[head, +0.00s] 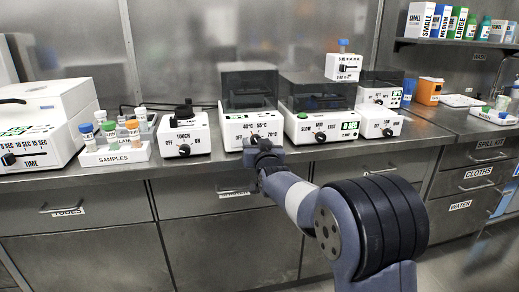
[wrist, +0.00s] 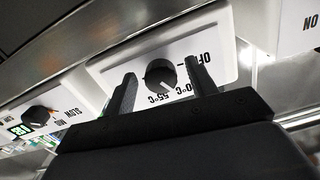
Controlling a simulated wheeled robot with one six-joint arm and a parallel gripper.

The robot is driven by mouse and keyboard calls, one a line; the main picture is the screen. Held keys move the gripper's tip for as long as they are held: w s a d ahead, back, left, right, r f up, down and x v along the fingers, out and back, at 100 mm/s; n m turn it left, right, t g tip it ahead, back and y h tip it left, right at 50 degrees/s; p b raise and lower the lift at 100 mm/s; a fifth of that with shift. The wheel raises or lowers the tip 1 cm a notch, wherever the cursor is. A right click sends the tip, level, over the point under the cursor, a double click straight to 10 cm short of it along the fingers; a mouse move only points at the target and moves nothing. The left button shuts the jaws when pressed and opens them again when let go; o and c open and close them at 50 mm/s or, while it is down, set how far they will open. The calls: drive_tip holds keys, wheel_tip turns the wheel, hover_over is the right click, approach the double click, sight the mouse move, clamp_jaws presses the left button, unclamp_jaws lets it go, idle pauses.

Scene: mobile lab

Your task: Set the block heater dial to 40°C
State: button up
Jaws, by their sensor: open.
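The block heater (head: 236,129) is a white box with a dark clear lid, standing on the bench in the head view. Its front carries temperature labels. Its black round dial (wrist: 160,76) shows in the wrist view, where the picture is turned over. A pale pointer line on the dial seems to point between the 55°C label (wrist: 158,98) and a partly hidden label ending in 0°C; its exact setting is unclear. My gripper (wrist: 162,68) is open, with one finger on each side of the dial and gaps visible. In the head view my gripper (head: 262,146) is at the heater's front and partly hides the dial.
A white device with a SLOW dial (head: 320,124) stands right of the heater, and a TOUCH device (head: 184,138) stands left. A samples rack (head: 115,153) is farther left. Drawers (head: 200,205) lie below the steel bench edge.

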drive_tip(key=p+v, duration=0.1)
drive_tip(key=v, duration=0.9)
drive_tip(key=shift+s, duration=0.3)
drive_tip(key=shift+w, duration=0.1)
drive_tip(key=b+x, duration=0.1)
drive_tip(key=x, duration=0.9)
drive_tip(key=shift+w, duration=0.35)
